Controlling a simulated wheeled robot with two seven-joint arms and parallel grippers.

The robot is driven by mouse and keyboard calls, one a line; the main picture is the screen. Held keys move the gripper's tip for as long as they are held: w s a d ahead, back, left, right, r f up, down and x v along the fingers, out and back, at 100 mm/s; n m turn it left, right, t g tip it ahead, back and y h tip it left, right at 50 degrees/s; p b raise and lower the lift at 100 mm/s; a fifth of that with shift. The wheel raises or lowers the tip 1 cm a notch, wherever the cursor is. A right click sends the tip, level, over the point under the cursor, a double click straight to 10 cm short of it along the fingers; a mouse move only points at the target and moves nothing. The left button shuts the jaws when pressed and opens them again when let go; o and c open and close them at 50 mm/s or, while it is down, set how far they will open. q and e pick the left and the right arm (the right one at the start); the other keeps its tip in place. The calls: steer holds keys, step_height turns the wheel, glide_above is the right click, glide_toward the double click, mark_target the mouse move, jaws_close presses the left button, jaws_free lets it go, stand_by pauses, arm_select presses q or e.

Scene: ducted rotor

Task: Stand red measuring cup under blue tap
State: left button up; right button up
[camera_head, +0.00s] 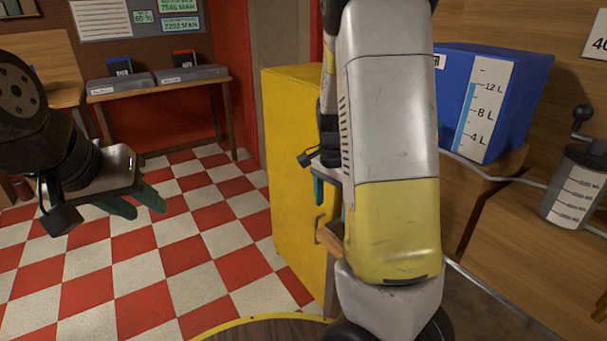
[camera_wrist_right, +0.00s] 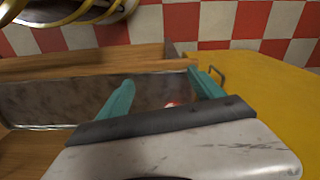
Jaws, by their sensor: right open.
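A small bit of something red (camera_wrist_right: 172,104) shows between the fingers of my right gripper (camera_wrist_right: 165,88) in the right wrist view; it may be the red measuring cup, but most of it is hidden behind the gripper body. The right gripper's teal fingers are spread apart, over a trough with a wooden edge. In the head view my right arm hides most of that gripper. No blue tap can be made out. My left gripper (camera_head: 150,210) hangs over the checkered floor at the left, away from any object; its finger gap is unclear.
A yellow cabinet (camera_head: 290,160) stands beside my right arm. A blue tank (camera_head: 455,85) with a litre scale sits on the wooden counter at right, near a grey cranked canister (camera_head: 572,185). A bench (camera_head: 165,88) stands at the back.

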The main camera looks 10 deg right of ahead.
steer(key=s+a+r+n+t+y, duration=0.1)
steer(key=s+a+r+n+t, duration=0.2)
steer(key=s+r+n, duration=0.3)
steer(key=s+a+r+n+t+y, duration=0.1)
steer(key=s+a+r+n+t, duration=0.2)
steer(key=s+a+r+n, duration=0.3)
steer(key=s+r+n, duration=0.1)
steer(key=s+r, duration=0.3)
steer(key=r, duration=0.2)
steer(key=shift+s+a+r+y, duration=0.15)
steer(key=shift+a+r+y, duration=0.05)
steer(key=shift+y, duration=0.1)
steer(key=shift+d, duration=0.1)
